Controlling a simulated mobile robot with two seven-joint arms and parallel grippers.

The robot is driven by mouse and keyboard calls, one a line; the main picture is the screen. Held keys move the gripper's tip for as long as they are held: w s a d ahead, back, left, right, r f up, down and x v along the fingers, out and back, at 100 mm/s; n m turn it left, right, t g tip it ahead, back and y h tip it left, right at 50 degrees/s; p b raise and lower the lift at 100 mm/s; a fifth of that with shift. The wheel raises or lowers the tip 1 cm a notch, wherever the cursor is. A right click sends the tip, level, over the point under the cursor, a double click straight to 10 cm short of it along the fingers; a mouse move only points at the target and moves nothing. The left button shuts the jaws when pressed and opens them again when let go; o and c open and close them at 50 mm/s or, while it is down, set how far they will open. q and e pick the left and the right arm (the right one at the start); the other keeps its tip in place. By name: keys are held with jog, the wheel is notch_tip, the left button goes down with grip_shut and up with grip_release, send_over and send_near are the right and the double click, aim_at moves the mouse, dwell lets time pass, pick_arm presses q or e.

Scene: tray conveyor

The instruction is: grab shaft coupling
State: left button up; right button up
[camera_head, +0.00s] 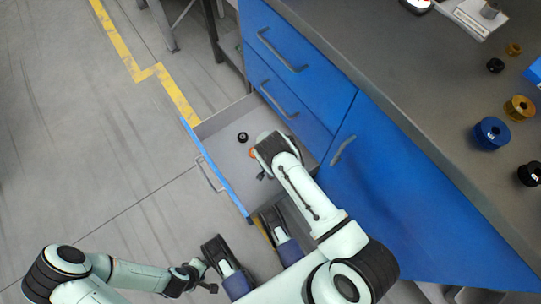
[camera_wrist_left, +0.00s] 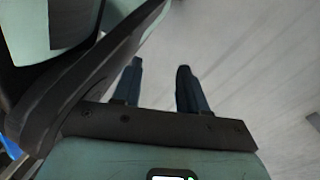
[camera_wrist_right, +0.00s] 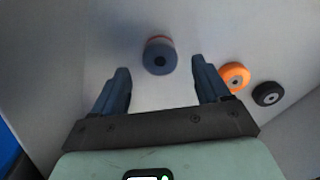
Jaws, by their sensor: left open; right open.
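In the right wrist view a dark blue-grey cylindrical part (camera_wrist_right: 159,58) with a central hole and a reddish far edge stands on the drawer floor; it looks like a shaft coupling. My right gripper (camera_wrist_right: 161,72) is open and empty, with this part in line with the gap between its fingers, apparently just beyond the tips. An orange ring-shaped part (camera_wrist_right: 237,74) lies just outside the right-hand finger, with a black one (camera_wrist_right: 268,94) farther right. In the head view my right wrist hides the blue-grey part. My left gripper (camera_wrist_left: 161,70) is open and empty above the floor.
The open drawer (camera_head: 187,127) has low walls around my right gripper. The blue cabinet (camera_head: 365,190) stands to the right. Its grey worktop (camera_head: 400,85) holds a blue coupling (camera_head: 491,132), a gold one (camera_head: 519,107) and black ones. The floor at left is clear.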

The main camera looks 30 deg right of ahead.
jog(key=shift+s+a+f+b, duration=0.1)
jog(key=shift+f+b, duration=0.5)
jog(key=shift+f, duration=0.95)
jog(key=shift+a+f+b, duration=0.1)
jog(key=shift+f+b, duration=0.5)
jog(key=shift+f, duration=0.9)
jog(key=c, duration=1.2)
pick_arm(q)
jog(key=shift+g, duration=0.9)
jog(key=s+f, duration=0.1)
jog(key=s, duration=0.2)
jog(key=s+f, duration=0.1)
jog(key=s, duration=0.1)
jog(key=shift+a+f, duration=0.25)
jog(key=shift+f, duration=0.05)
pick_arm(e)
jog(key=shift+c, duration=0.3)
jog(key=shift+r, duration=0.15)
